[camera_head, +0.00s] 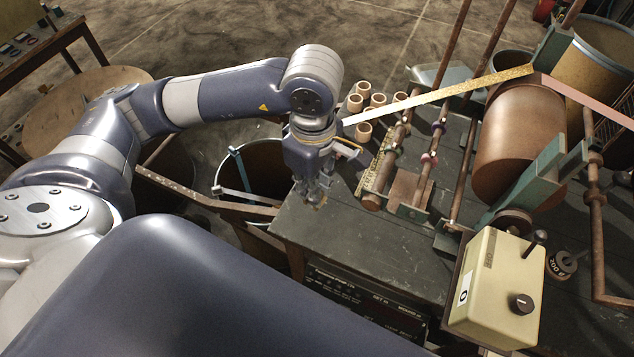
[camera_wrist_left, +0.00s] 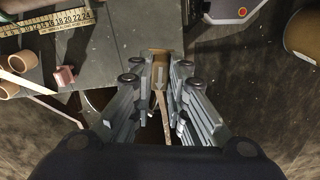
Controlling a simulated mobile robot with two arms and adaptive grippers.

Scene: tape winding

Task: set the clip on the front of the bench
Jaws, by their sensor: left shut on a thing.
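My left gripper (camera_head: 314,198) hangs fingers-down over the left corner of the dark bench (camera_head: 370,243), near its front edge. It is shut on a small brown clip (camera_wrist_left: 159,62), which shows between the fingertips in the left wrist view, where the left gripper (camera_wrist_left: 158,85) points toward the bench (camera_wrist_left: 110,62). In the head view only a brown bit of the clip shows at the fingertips. I cannot tell whether the clip touches the bench top. My right gripper is in neither view.
Several cardboard cores (camera_head: 364,131) stand at the bench's back left. Rollers and a large copper-coloured drum (camera_head: 515,140) fill the right side, with a cream control box (camera_head: 495,290) in front. A dark bin (camera_head: 255,172) stands left of the bench. The front bench top is clear.

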